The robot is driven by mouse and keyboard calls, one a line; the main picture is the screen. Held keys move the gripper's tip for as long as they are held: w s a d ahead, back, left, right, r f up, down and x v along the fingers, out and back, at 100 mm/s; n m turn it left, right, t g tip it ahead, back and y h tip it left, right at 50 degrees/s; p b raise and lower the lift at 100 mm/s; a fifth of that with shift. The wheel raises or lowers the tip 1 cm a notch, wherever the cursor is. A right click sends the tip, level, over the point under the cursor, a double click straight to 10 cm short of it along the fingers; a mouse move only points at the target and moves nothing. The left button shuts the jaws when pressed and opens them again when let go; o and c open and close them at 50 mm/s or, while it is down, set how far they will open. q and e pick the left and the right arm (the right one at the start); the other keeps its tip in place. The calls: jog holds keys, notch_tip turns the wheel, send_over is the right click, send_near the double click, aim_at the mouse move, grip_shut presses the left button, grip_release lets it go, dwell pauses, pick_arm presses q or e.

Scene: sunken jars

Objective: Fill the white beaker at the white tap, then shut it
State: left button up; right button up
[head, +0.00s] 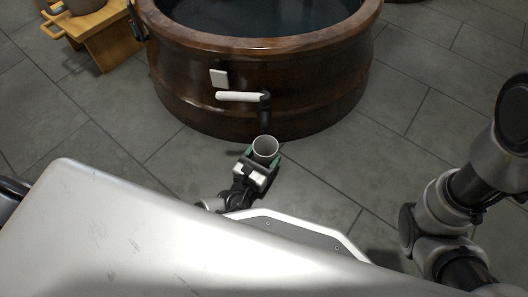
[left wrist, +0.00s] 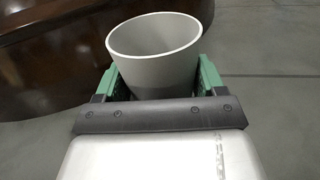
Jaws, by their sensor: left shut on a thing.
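The white beaker (head: 265,147) is held upright or nearly so in my left gripper (head: 261,160), with its mouth facing up. The beaker (left wrist: 155,55) also shows in the left wrist view, between the green finger pads; its bottom is hidden. The white tap has a long white handle (head: 238,97) lying level to the left and a dark spout (head: 265,112) pointing down. In the head view the beaker's mouth appears just below the spout; whether it is directly underneath I cannot tell. No water stream shows. My right gripper is not in view.
The tap is on a big round brown vat (head: 190,70) of dark liquid (head: 260,14). A wooden stand (head: 108,40) is at the upper left. Grey tiled floor (head: 420,80) is clear on the right.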

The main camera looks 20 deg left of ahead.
pick_arm(q)
jog(key=shift+f, duration=0.2)
dwell(0.4)
jog(key=o, duration=1.1)
